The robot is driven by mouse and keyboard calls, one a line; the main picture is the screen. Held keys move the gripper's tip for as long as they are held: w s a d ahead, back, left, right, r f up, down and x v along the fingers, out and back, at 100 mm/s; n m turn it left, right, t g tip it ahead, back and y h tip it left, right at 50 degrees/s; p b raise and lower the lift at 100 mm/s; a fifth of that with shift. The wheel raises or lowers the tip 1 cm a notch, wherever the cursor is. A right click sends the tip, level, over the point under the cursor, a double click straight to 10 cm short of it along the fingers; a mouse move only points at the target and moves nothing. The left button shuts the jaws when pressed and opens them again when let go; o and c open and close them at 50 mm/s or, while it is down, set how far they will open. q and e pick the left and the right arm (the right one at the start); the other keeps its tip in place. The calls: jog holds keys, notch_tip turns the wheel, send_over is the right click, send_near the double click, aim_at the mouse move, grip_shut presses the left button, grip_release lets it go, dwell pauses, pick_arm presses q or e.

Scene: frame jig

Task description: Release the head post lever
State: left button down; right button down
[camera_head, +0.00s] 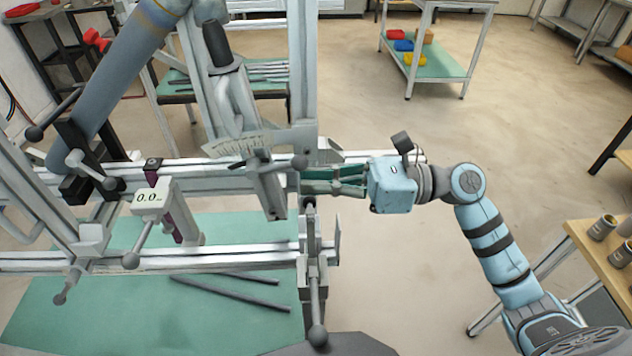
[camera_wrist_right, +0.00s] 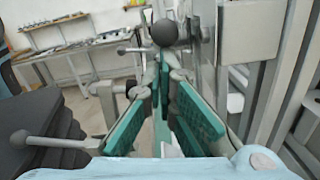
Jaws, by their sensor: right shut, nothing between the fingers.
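A lever with a dark ball knob (camera_head: 300,161) sticks out beside the tilted post with the angle scale (camera_head: 237,145) on the jig. I cannot tell for sure that it is the head post lever. My right gripper (camera_head: 308,182) points left, its teal-padded fingers just below and right of that knob. It is shut with nothing held. In the right wrist view a ball knob (camera_wrist_right: 165,32) stands just beyond my right fingertips (camera_wrist_right: 165,78); contact cannot be told. My left gripper is not in view.
Another ball-ended lever (camera_head: 317,335) hangs from the lower clamp below my right gripper. A green-topped cart (camera_head: 432,62) stands behind, and a wooden table (camera_head: 590,245) with cups is at right.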

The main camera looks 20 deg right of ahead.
aim_at(305, 167)
notch_tip(305, 167, up, 4)
jog(key=g+h+p, duration=0.1)
jog(key=h+p, duration=0.2)
jog(key=p, duration=0.2)
jog(key=shift+a+f, duration=0.1)
jog(key=shift+w+a+r, duration=0.1)
jog(key=shift+a+r, duration=0.2)
jog(key=shift+r, duration=0.4)
